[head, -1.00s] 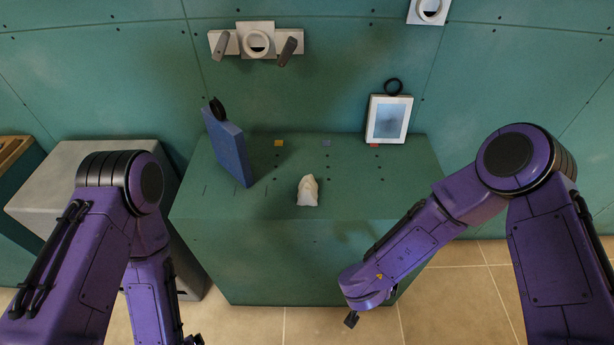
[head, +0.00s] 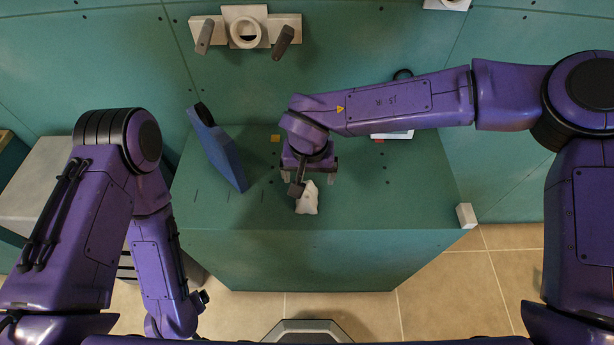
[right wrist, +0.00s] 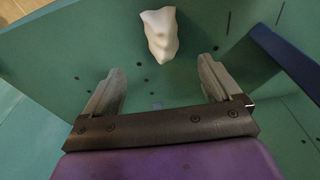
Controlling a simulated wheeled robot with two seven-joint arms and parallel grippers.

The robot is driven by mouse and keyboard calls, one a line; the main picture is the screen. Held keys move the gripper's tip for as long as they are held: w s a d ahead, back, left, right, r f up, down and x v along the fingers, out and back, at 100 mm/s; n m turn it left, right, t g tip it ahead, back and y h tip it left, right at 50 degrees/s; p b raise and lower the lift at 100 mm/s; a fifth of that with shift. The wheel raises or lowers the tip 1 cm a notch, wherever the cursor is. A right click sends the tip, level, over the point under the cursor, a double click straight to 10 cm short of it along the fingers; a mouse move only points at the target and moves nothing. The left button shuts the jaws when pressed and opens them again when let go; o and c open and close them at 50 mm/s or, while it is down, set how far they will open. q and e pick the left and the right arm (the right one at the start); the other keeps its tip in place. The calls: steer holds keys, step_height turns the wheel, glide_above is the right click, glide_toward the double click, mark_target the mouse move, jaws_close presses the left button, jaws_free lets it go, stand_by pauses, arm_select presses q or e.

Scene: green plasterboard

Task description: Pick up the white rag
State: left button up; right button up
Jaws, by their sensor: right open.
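The white rag (head: 307,199) lies crumpled on top of the green block (head: 400,205), near its front edge. It also shows in the right wrist view (right wrist: 160,33), beyond the fingertips and between their lines. My right gripper (head: 309,179) is over the block, just behind the rag in the head view; part of my wrist covers the rag's left edge. In the right wrist view the gripper (right wrist: 158,75) has its two grey fingers wide apart with nothing between them. My left arm hangs low at the left, and its gripper fingers do not show.
A blue panel (head: 217,150) stands on the block's left side, left of my right gripper. A white frame (head: 393,135) is partly hidden behind my right forearm. A small white block (head: 466,215) shows at the right corner. The block's top right of the rag is clear.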

mark_target(307, 189)
steer(key=f, duration=0.3)
steer(key=w+f+p, duration=0.1)
steer(key=f, duration=0.2)
steer(key=f+p, duration=0.1)
steer(key=f, duration=0.2)
steer(key=shift+w+a+f, duration=0.2)
steer(key=shift+f, duration=0.3)
steer(key=c, duration=1.2)
